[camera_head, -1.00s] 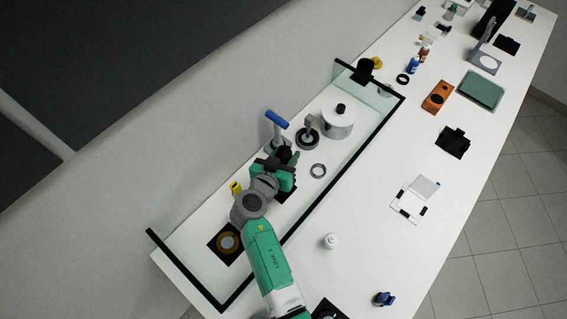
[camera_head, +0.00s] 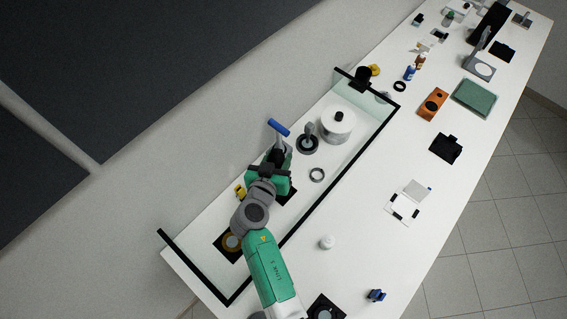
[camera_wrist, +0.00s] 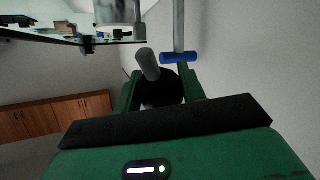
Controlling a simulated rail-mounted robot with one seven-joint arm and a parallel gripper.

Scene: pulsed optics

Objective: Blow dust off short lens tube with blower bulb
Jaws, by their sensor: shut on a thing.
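My gripper (camera_head: 276,163) is inside the glass-walled, black-edged area of the bench. In the wrist view its green fingers (camera_wrist: 160,90) are shut on a dark rounded body with a grey cylindrical end, which looks like the blower bulb (camera_wrist: 148,66). The grey end points up and away from the palm; much of the body is hidden by the fingers.
A grey post with a blue crossbar (camera_head: 279,128) stands just beyond my gripper; the bar also shows in the wrist view (camera_wrist: 180,57). A dark round base with a grey post (camera_head: 307,141) and a white drum (camera_head: 337,124) stand to the right. The black-edged wall (camera_head: 345,168) borders this area.

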